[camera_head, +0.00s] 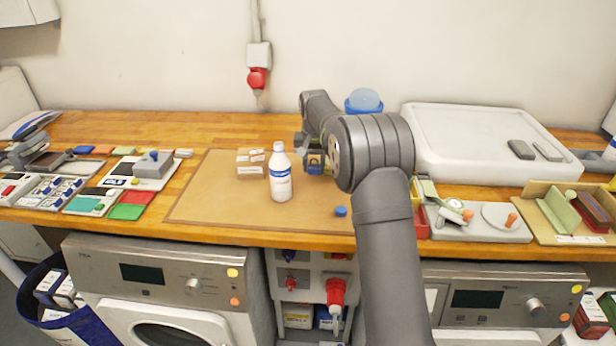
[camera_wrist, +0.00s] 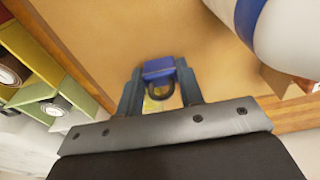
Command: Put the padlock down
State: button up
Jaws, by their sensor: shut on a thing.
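My gripper (camera_wrist: 160,85) is shut on a blue padlock (camera_wrist: 158,67) in the wrist view. The padlock sits between the two dark fingertips, its dark shackle turned back toward the palm. In the head view my gripper is partly hidden by my arm, above the back right part of the brown mat (camera_head: 225,205). The mat also shows beneath the padlock in the wrist view (camera_wrist: 150,25). I cannot tell whether the padlock touches the mat.
A white bottle (camera_head: 281,182) and a small cardboard box (camera_head: 250,170) stand left of my gripper. A small blue cap (camera_head: 340,211) lies near the front. A white tray (camera_head: 470,165) stands to the right.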

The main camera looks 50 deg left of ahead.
aim_at(309, 174)
jog(key=shift+s+a+f, duration=0.3)
jog(key=shift+a+f, duration=0.1)
jog(key=shift+a, duration=0.25)
jog(key=shift+f, duration=2)
jog(key=shift+f, duration=0.1)
jog(key=o, duration=1)
jog(key=shift+o, duration=0.2)
notch_tip(309, 174, up, 11)
jog(key=s, duration=0.1)
jog(key=shift+d+r, duration=0.2)
jog(key=shift+d, duration=0.25)
jog(key=shift+r, duration=0.4)
jog(key=c, duration=0.5)
